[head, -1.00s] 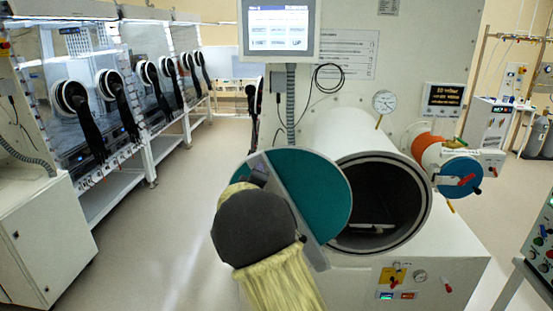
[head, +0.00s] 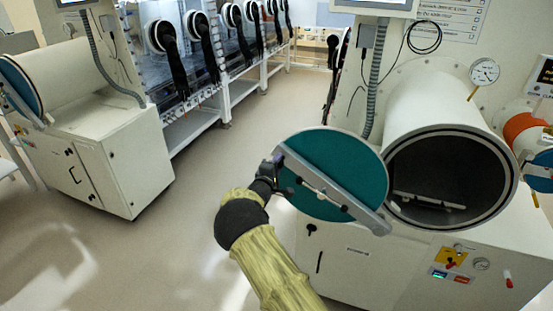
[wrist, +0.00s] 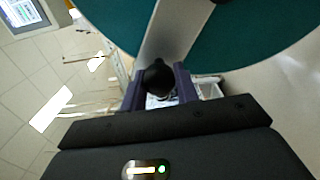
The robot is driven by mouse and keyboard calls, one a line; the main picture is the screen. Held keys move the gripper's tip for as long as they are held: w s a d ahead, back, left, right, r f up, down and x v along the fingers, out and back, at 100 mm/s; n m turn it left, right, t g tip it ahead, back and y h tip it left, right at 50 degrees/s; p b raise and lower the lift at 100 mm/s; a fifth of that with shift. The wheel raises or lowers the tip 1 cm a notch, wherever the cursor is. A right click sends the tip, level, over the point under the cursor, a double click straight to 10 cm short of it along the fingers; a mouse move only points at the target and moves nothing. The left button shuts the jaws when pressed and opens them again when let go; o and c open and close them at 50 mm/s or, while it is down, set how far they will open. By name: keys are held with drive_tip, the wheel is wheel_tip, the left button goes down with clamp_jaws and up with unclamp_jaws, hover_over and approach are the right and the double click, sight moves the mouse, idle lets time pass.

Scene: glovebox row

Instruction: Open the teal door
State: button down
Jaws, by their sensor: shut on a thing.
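The teal door (head: 345,172) is a round disc with a grey metal bar (head: 330,188) across its face. It stands swung out to the left of the round chamber opening (head: 455,165), whose dark inside shows. My gripper (head: 277,173) is at the bar's left end. In the wrist view, my gripper (wrist: 160,88) is shut on a round black knob (wrist: 158,75) at the end of the bar, with the teal face (wrist: 250,35) behind it. The door's hinge is hidden.
A white cabinet (head: 100,150) with another round door (head: 20,85) stands at the left. Glovebox stations with black gloves (head: 172,62) line the back. Open floor (head: 190,215) lies left of my arm. A gauge (head: 484,72) is above the chamber.

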drive_tip(key=shift+a+f, duration=0.1)
drive_tip(key=shift+f, duration=0.15)
drive_tip(key=c, duration=1.1)
unclamp_jaws()
drive_tip(key=shift+o, duration=0.2)
drive_tip(key=b+v, duration=0.5)
drive_tip(key=v, duration=1.2)
drive_tip(key=shift+s, duration=0.15)
